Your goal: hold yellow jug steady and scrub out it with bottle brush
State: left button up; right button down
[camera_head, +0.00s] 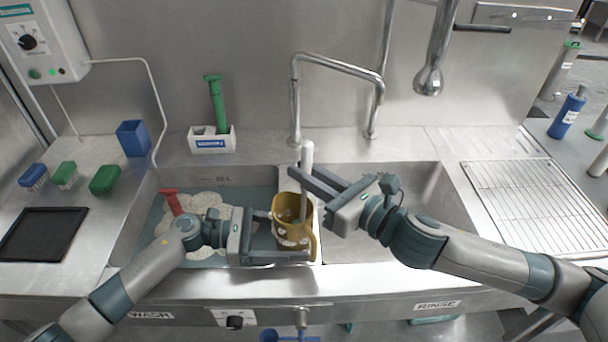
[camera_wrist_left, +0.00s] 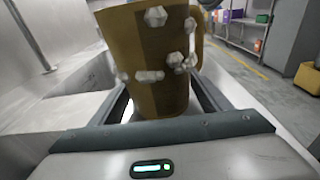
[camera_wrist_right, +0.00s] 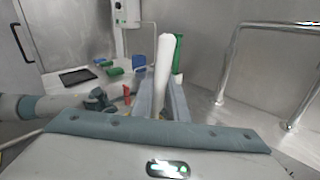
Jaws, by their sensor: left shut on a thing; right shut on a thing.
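The yellow jug (camera_head: 291,222) is brownish-yellow with pale lumps of foam or residue on its side. It is upright near the divider between the two basins, its handle facing right. My left gripper (camera_head: 283,238) is shut on the jug; the jug (camera_wrist_left: 150,60) fills the middle of the left wrist view. The bottle brush has a white handle (camera_head: 306,170) that stands nearly upright over the jug, its lower end inside the jug mouth. My right gripper (camera_head: 306,188) is shut on this handle, which also shows in the right wrist view (camera_wrist_right: 163,70). The brush's bristles are hidden in the jug.
The left basin holds cloudy water with foam (camera_head: 205,208) and a red-handled tool (camera_head: 172,202). The right basin (camera_head: 400,200) looks empty. A faucet (camera_head: 296,100) arches behind. A white caddy (camera_head: 212,140) holds a green-handled tool. A wire rack (camera_head: 515,190) lies at right.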

jog(key=shift+w, duration=0.15)
jog(key=shift+w+a, duration=0.4)
jog(key=shift+w, duration=0.25)
jog(key=shift+a, duration=0.15)
jog(key=shift+a, duration=0.75)
jog(key=shift+s, duration=0.15)
jog(key=shift+s+a+f, duration=0.1)
jog(key=shift+s+a, duration=0.3)
jog(key=shift+s, duration=0.25)
dwell(0.3)
